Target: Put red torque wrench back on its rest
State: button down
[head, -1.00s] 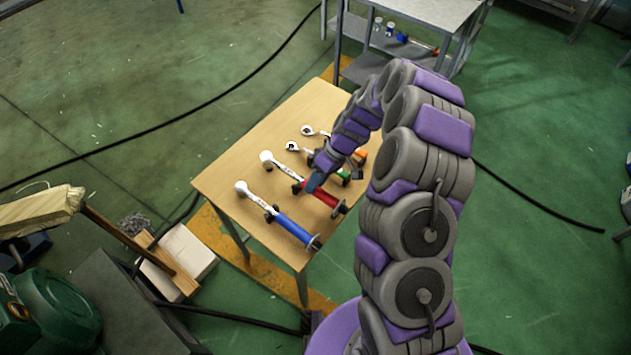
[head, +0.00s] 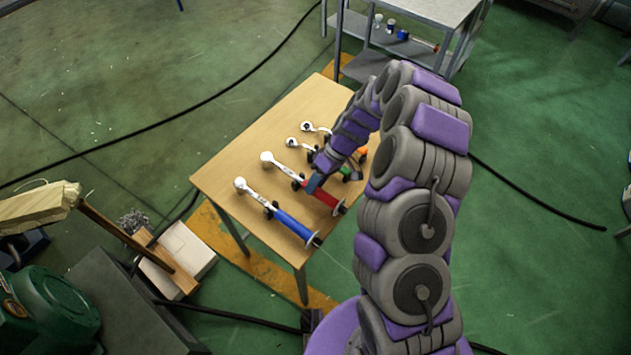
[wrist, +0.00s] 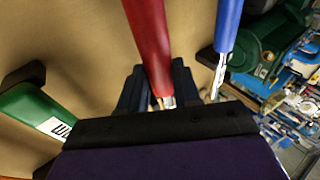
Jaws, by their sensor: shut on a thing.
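The red torque wrench (head: 325,196) has a red handle and a silver ratchet head. In the head view it lies along the wooden table, between the blue wrench and the green one. My gripper (head: 313,184) is low over the table, at the front part of the red handle. In the wrist view my gripper (wrist: 157,92) is shut around the red wrench (wrist: 150,45), where the handle meets the silver shaft. A black rest (head: 296,184) shows beside the wrench near my gripper. I cannot tell whether the wrench touches it.
The blue wrench (head: 292,224) lies on its black supports to the left, close to my gripper. The green wrench (head: 349,173) and the orange one (head: 361,153) lie on the other side, partly behind my arm. The table's (head: 235,160) left part is clear.

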jog(key=shift+f, duration=0.15)
jog(key=c, duration=0.7)
grip_release()
jog(key=shift+d, duration=0.1)
jog(key=p+v, duration=0.3)
jog(key=v, duration=1.4)
jog(key=shift+w+p, duration=0.15)
jog(key=shift+p, duration=0.15)
